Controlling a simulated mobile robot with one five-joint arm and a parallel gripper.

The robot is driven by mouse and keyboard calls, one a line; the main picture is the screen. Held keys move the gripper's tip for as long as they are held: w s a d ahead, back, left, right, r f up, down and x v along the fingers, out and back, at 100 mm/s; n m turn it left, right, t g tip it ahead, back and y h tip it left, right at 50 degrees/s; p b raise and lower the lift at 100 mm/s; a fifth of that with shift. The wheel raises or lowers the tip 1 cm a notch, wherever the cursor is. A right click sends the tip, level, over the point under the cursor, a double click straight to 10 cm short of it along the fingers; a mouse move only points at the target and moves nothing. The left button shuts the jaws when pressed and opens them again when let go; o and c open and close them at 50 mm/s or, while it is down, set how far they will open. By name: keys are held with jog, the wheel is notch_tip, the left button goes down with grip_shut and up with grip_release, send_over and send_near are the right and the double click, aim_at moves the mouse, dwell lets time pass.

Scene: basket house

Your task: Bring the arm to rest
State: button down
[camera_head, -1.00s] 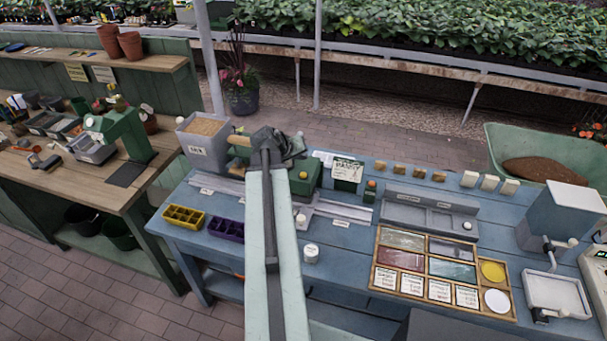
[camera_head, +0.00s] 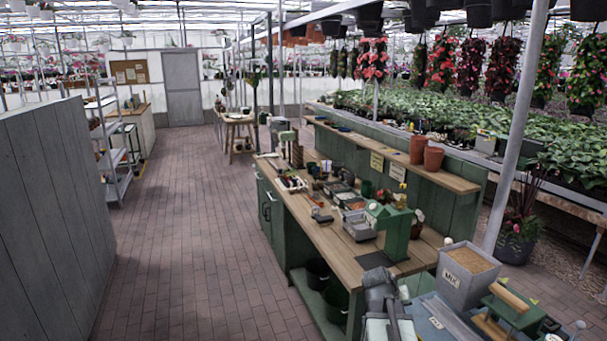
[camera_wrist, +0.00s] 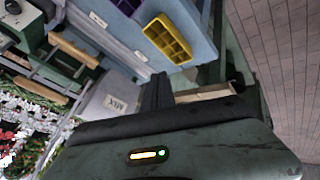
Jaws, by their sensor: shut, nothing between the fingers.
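My gripper (camera_wrist: 157,92) shows in the wrist view as dark fingers held together with nothing between them, in front of its grey-green housing. In the head view my arm stands at the bottom edge, right of centre, with the dark gripper end (camera_head: 380,288) at its top. It appears close to the front end of the wooden workbench (camera_head: 345,262) and left of the grey MIX bin (camera_head: 463,283). I cannot tell its exact gap to either. The wrist view is tilted and shows the blue table (camera_wrist: 205,45) with a yellow divided tray (camera_wrist: 167,38).
A green press (camera_head: 397,230) and several small trays stand on the wooden bench. Black buckets (camera_head: 333,300) sit on its lower shelf. A grey partition (camera_head: 45,220) stands at the left. The brick aisle (camera_head: 190,220) between is clear.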

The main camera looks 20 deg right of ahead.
jog(key=w+a+f+n+y, duration=0.1)
jog(key=w+a, duration=0.1)
jog(key=a, duration=0.6)
jog(key=w+a+f+n+y, duration=0.1)
jog(key=a+f, duration=0.1)
jog(key=a, duration=0.6)
jog(key=s+a+f+n+g+y, duration=0.1)
jog(key=s+a+y, duration=0.1)
jog(key=a, duration=0.7)
jog(key=s+a+f+n+g+y, duration=0.1)
jog(key=s+a+g+y, duration=0.1)
jog(key=s+a, duration=0.3)
jog(key=a, duration=0.4)
jog(key=shift+a+f+n+y+b, duration=0.3)
jog(key=shift+f+n+y+b, duration=0.05)
jog(key=shift+n+y, duration=0.05)
jog(key=shift+s, duration=0.25)
